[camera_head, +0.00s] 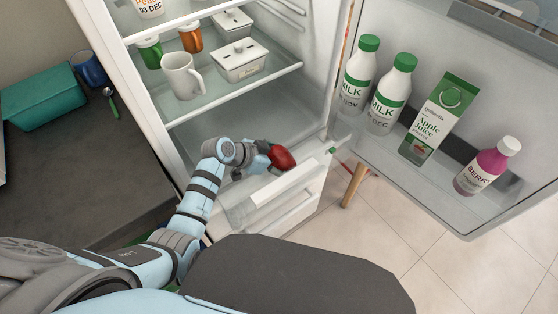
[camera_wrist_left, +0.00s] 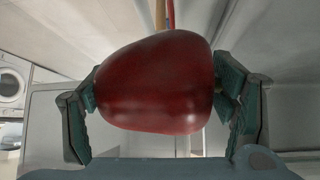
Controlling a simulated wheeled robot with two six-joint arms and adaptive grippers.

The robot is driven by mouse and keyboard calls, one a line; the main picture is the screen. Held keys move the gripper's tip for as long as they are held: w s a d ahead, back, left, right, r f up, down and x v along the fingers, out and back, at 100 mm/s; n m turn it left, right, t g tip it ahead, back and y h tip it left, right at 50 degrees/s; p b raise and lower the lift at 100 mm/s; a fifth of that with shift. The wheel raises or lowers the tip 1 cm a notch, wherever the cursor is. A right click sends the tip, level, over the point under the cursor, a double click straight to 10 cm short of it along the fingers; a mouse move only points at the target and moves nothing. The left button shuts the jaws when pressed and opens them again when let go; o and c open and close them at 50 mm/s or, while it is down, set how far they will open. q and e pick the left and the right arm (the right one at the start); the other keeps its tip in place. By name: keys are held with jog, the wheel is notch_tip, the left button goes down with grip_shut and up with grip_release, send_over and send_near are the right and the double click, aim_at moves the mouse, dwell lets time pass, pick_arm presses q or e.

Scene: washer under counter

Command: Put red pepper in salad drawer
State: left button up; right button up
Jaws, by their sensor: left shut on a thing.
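The red pepper (camera_head: 281,157) is held in my left gripper (camera_head: 262,157) inside the lower part of the open fridge. In the left wrist view the red pepper (camera_wrist_left: 158,84) fills the middle, with a finger of my left gripper (camera_wrist_left: 160,95) pressed on each side. The salad drawer (camera_head: 275,190) is at the fridge's bottom, its pale front below and beside the pepper. My left forearm and gripper hide part of the drawer, so I cannot tell how far it is pulled out. My right gripper is not in view.
The open fridge door (camera_head: 420,180) at right holds milk bottles (camera_head: 388,95), an apple juice carton (camera_head: 438,118) and a berry bottle (camera_head: 487,166). A shelf above holds a white mug (camera_head: 182,76) and white containers (camera_head: 241,60). A dark counter (camera_head: 75,175) lies left.

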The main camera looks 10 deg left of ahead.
pick_arm(q)
jog(key=o, duration=1.3)
jog(key=shift+w+f, duration=0.1)
jog(key=shift+f, duration=0.05)
jog(key=shift+a+r+p, duration=0.15)
jog(key=shift+r+p, duration=0.15)
jog(key=shift+r, duration=0.15)
jog(key=p+v, duration=0.1)
jog(key=v, duration=0.5)
jog(key=shift+s+a+r+p, duration=0.2)
jog(key=shift+s+p, duration=0.1)
jog(key=shift+p, duration=0.1)
jog(key=shift+s+a+r, duration=0.1)
jog(key=shift+s+a, duration=0.05)
jog(key=shift+s, duration=0.05)
jog(key=shift+w, duration=0.1)
